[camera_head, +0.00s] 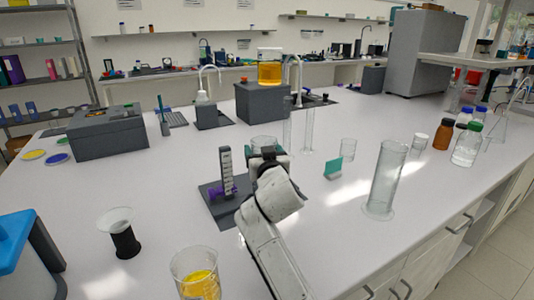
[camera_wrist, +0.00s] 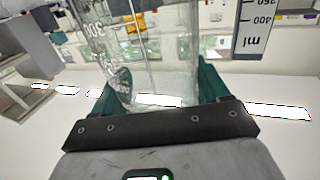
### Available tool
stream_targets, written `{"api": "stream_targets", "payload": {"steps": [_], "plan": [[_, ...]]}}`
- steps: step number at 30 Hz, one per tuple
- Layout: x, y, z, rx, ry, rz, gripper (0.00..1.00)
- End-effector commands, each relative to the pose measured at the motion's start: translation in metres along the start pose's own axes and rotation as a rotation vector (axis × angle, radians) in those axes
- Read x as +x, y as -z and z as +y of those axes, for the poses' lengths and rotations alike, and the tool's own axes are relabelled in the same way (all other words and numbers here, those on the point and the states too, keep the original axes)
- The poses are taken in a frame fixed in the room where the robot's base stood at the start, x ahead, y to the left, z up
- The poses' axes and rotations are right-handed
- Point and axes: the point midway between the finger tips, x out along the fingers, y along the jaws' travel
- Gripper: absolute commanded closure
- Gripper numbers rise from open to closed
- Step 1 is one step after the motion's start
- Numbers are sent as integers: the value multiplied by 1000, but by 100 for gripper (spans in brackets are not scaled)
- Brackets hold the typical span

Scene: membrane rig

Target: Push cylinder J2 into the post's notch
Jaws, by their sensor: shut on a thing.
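My gripper (camera_head: 265,154) is in the middle of the bench with its back to the head camera. In the wrist view its teal fingers (camera_wrist: 155,92) stand either side of a clear glass cylinder (camera_wrist: 150,50) with white graduation marks, and are shut on it. The cylinder's rim shows just beyond my gripper in the head view (camera_head: 263,142); the rest is hidden. No J2 label is readable. The post (camera_head: 226,168), dark with a white scale, stands on a dark base just left of my gripper. A purple part is low on it. The notch cannot be made out.
A beaker of yellow liquid (camera_head: 197,274) and a black-based funnel (camera_head: 122,235) stand in front, left. A grey block (camera_head: 264,103) is behind. Bench between is clear.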

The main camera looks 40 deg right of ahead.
Motion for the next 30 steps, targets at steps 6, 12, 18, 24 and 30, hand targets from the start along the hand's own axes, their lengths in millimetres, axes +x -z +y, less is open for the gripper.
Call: {"api": "stream_targets", "payload": {"steps": [6,12,18,24,30], "plan": [[6,1,8,2,-16,6,68],[16,-5,4,4,-15,4,68],[28,-11,7,10,-18,-4,68],[33,-16,11,15,-18,-9,68],[36,-19,12,16,-17,-14,68]]}}
